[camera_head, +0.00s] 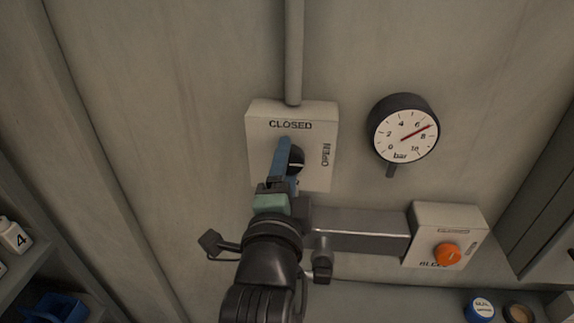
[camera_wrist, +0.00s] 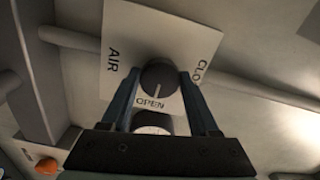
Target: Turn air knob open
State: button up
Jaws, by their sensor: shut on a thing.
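The air knob (camera_head: 297,156) is a round black knob on a pale wall plate (camera_head: 318,112), marked CLOSED at the top and OPEN on the right. It also shows in the wrist view (camera_wrist: 158,77). Its white line points toward the word OPEN in both views. My gripper (camera_head: 288,160) has its blue fingers on either side of the knob and is shut on it. One finger hides the knob's left part in the head view.
A round pressure gauge (camera_head: 404,133) right of the plate has its red needle between 6 and 8. A box with an orange button (camera_head: 448,253) is at lower right. A pipe (camera_head: 294,50) runs up from the plate. Shelves hold small items at both lower sides.

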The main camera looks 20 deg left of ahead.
jog(key=o, duration=1.4)
jog(key=shift+c, duration=0.2)
jog(key=shift+s, duration=0.1)
jog(key=p+v, duration=0.4)
jog(key=v, duration=0.8)
jog(key=shift+s+p, duration=0.35)
jog(key=shift+d, duration=0.15)
